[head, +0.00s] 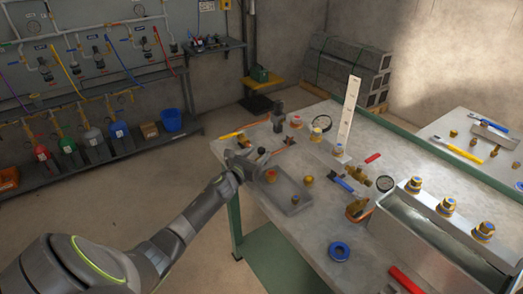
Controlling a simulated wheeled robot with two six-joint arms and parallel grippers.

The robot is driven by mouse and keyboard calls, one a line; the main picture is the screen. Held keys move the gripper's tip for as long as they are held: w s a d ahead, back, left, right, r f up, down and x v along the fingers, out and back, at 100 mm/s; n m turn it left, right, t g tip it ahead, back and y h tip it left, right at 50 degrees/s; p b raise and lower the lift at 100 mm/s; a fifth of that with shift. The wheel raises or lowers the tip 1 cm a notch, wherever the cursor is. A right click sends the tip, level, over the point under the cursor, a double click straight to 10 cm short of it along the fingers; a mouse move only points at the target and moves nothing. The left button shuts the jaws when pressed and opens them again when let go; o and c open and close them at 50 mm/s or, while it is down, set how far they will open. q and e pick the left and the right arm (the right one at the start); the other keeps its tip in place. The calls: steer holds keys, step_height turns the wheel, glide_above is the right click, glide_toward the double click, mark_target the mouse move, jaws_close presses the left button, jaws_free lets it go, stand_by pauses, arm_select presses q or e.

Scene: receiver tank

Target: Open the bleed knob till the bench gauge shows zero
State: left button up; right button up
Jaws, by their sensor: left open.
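The bench (345,133) carries brass fittings and tools. I cannot tell which part is the bleed knob. My left gripper (261,158) is open over the bench's left end, behind the grey tray, well to the left of the gauge. My right gripper is out of view.
A grey tray (278,203) with brass parts lies near the bench's left edge. A tall white board (348,112) stands behind the valve. A metal tank (425,235) with several brass fittings fills the right front. A blue roll (339,251) lies in front.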

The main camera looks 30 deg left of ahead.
mark_target(259, 152)
arm_select(q)
steer(key=shift+w, duration=1.55)
steer(key=c, duration=1)
